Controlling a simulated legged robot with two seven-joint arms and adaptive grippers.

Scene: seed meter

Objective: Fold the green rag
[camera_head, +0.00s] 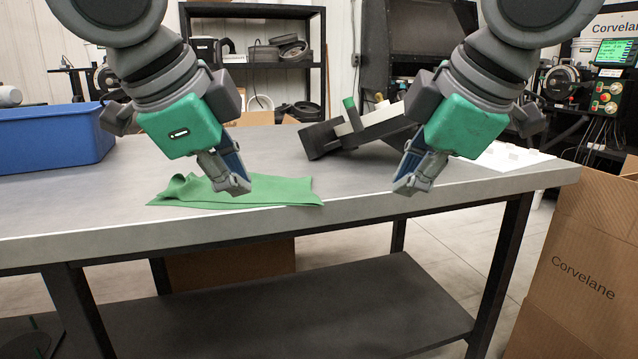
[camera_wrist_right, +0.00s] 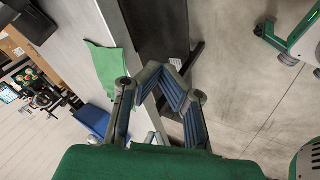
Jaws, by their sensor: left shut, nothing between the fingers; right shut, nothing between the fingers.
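The green rag (camera_head: 270,190) lies on the grey table near its front edge, left of centre in the head view. It lies mostly flat, with a raised, wrinkled part at its left end. It also shows in the right wrist view (camera_wrist_right: 110,68). My left gripper (camera_head: 240,188) is shut and empty, in front of the rag in the head view and hiding part of it; I cannot tell whether it touches. My right gripper (camera_head: 404,188) is shut and empty, near the table's front edge, well to the right of the rag. Its fingers (camera_wrist_right: 172,80) show in the right wrist view.
A blue bin (camera_head: 55,138) stands at the table's left. A black and grey device (camera_head: 350,130) lies behind, between the grippers, with white sheets (camera_head: 510,157) to its right. A cardboard box (camera_head: 585,260) stands at the right. The table (camera_head: 110,222) is bare between rag and right gripper.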

